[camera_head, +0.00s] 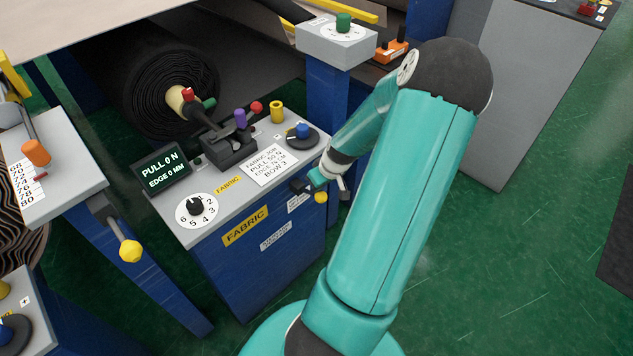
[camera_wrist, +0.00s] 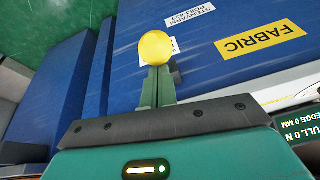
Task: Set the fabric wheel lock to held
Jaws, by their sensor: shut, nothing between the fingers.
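A yellow ball knob (camera_head: 320,197) is at the upper right of the front of the blue cabinet marked FABRIC (camera_head: 250,265). In the wrist view the yellow ball (camera_wrist: 156,47) is straight ahead of my gripper (camera_wrist: 158,72), at the fingertips. My gripper is shut and empty, its two green fingers together. I cannot tell whether they touch the ball. In the head view my gripper (camera_head: 306,186) is small and partly hidden by its own wrist. A white label beside the ball is partly hidden and unreadable. No lock setting can be read.
The console top holds a numbered dial (camera_head: 196,208), a purple lever (camera_head: 240,118), a blue knob (camera_head: 302,131) and a display (camera_head: 163,168). A dark fabric roll (camera_head: 160,85) lies behind. Another yellow knob (camera_head: 130,250) sticks out at left.

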